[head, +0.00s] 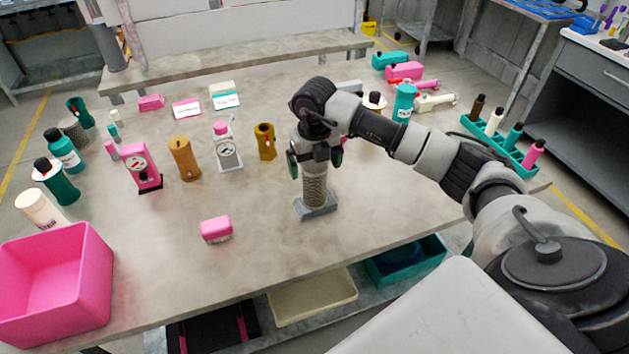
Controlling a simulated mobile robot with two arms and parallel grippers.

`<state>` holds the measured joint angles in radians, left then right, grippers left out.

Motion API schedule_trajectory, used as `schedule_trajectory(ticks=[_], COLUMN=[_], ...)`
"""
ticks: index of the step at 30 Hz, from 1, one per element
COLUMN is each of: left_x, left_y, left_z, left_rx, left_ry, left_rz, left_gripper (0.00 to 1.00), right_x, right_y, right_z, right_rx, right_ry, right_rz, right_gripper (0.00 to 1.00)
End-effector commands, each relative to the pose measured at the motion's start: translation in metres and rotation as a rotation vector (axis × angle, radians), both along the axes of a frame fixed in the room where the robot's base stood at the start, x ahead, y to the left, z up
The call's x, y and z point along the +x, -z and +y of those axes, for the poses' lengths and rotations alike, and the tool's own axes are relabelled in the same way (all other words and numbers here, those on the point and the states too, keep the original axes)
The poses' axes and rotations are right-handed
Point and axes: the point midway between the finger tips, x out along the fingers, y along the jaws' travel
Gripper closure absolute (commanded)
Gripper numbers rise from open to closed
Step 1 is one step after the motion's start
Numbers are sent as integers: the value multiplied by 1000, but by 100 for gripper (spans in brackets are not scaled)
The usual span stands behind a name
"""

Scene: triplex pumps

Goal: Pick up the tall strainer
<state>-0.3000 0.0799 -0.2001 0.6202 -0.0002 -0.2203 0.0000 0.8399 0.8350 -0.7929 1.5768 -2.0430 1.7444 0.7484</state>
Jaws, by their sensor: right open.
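The gripper and wrist hide the strainer's top. My left gripper is not in view.
A pink block (216,229) lies left of the strainer, and a pink bin (57,285) stands at the front left. An olive-brown cylinder (265,141) and a grey gauge unit (227,148) stand behind to the left. The table front around the strainer is clear.

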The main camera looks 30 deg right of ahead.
Motion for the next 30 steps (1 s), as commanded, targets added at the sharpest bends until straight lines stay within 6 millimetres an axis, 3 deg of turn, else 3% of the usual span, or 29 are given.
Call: schedule_trajectory(ticks=[6, 15, 26, 30], left_x=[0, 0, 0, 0], left_y=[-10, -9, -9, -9], left_z=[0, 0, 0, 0], left_rx=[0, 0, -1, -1], left_ry=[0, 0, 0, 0], left_rz=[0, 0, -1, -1], left_gripper=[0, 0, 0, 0], right_x=[-1, -1, -1, -1], right_y=[29, 35, 34, 34], right_z=[2, 2, 2, 1], right_rx=[1, 1, 1, 1], right_ry=[1, -1, -1, 0], right_rz=[4, 0, 1, 0], right_gripper=[5, 5, 60, 61])
